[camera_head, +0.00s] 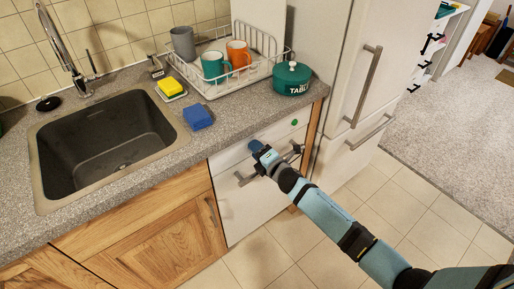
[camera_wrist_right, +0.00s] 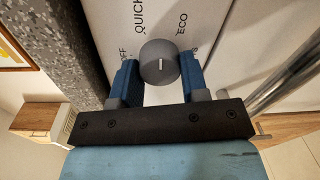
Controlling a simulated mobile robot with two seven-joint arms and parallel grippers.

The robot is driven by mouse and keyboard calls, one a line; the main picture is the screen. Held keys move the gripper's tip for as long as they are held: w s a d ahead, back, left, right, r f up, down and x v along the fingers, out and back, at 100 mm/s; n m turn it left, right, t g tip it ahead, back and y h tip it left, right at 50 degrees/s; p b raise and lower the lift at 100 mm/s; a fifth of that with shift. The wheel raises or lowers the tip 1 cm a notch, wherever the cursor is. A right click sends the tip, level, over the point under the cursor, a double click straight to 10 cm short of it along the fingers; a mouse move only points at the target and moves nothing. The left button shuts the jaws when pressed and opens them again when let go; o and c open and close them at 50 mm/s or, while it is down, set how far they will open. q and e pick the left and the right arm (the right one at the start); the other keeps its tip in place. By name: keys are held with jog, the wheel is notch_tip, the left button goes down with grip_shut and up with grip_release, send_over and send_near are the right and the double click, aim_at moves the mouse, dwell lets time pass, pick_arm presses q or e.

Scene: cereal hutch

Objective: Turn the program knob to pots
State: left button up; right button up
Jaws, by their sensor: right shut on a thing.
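The program knob (camera_wrist_right: 158,62) is a round grey dial with a short white line on its face, on the white front panel of the dishwasher (camera_head: 250,206). My right gripper (camera_wrist_right: 160,78) is shut on it, one blue finger on each side. The white line runs nearly straight up and down in that view. In the head view my right gripper (camera_head: 256,146) hides the knob. My left gripper is not in view.
A bar handle (camera_head: 246,180) crosses the dishwasher front just below my right gripper. The fridge (camera_head: 345,100) stands to the right.

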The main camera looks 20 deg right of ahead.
pick_arm(q)
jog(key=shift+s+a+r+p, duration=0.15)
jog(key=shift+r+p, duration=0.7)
jog(key=shift+p, duration=0.4)
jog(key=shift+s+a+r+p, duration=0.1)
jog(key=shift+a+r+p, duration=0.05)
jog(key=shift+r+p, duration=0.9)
pick_arm(e)
jog(key=shift+w+d+r+m+y, duration=0.1)
jog(key=shift+m+y, duration=0.15)
jog(key=shift+m, duration=4.2)
jog(key=shift+d+r+m+y, duration=0.1)
jog(key=shift+m+y, duration=0.15)
jog(key=shift+m, duration=4.2)
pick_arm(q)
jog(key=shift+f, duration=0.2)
pick_arm(e)
jog(key=shift+m, duration=0.3)
jog(key=o, duration=0.9)
jog(key=shift+o, duration=0.2)
pick_arm(q)
jog(key=shift+p, duration=0.3)
pick_arm(e)
jog(key=v, duration=1.3)
jog(key=shift+s, duration=0.35)
